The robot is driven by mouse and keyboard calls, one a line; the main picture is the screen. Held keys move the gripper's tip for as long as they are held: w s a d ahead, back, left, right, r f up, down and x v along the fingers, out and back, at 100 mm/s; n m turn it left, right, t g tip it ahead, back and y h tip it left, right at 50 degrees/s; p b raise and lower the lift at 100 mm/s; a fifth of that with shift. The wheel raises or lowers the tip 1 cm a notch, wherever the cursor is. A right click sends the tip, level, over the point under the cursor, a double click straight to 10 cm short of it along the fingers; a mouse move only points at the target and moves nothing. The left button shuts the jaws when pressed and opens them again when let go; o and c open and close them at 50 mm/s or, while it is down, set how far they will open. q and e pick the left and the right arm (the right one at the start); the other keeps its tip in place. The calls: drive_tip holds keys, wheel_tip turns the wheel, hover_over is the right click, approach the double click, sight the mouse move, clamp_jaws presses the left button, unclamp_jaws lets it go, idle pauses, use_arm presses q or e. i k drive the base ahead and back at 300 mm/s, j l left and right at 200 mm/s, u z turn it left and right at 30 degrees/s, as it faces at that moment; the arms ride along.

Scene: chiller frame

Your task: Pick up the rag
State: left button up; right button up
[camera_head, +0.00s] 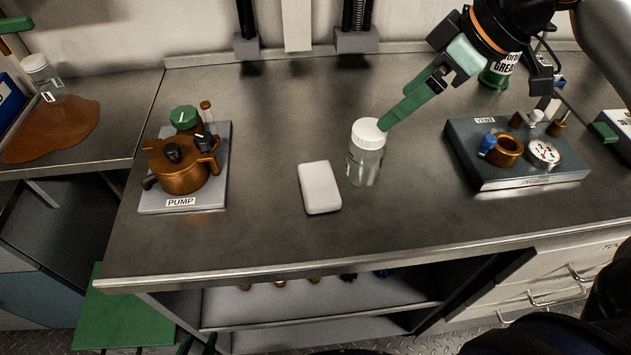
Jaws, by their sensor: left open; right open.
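My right gripper (388,120) reaches in from the upper right, with green fingers pointing down-left beside the white lid of a clear jar (366,158). It is open, far to the right of the rag; I cannot tell if it touches the jar. Two dark green tips at the bottom edge look like my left gripper (198,344), apart and empty, below the counter front. The rest of it is out of frame.
The main counter holds a pump unit (182,172), a white block (319,187), a vent unit (517,160) and a green grease can (500,70). A gap separates the counters near the front. The main counter's front left is clear.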

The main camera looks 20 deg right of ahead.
sight(321, 193)
drive_tip(key=j+z, duration=0.2)
drive_tip(key=z, duration=0.15)
drive_tip(key=j+z, duration=0.15)
drive_tip(key=z, duration=0.2)
drive_tip(key=k+j+z, duration=0.1)
drive_tip(key=z, duration=0.25)
drive_tip(key=j, duration=0.1)
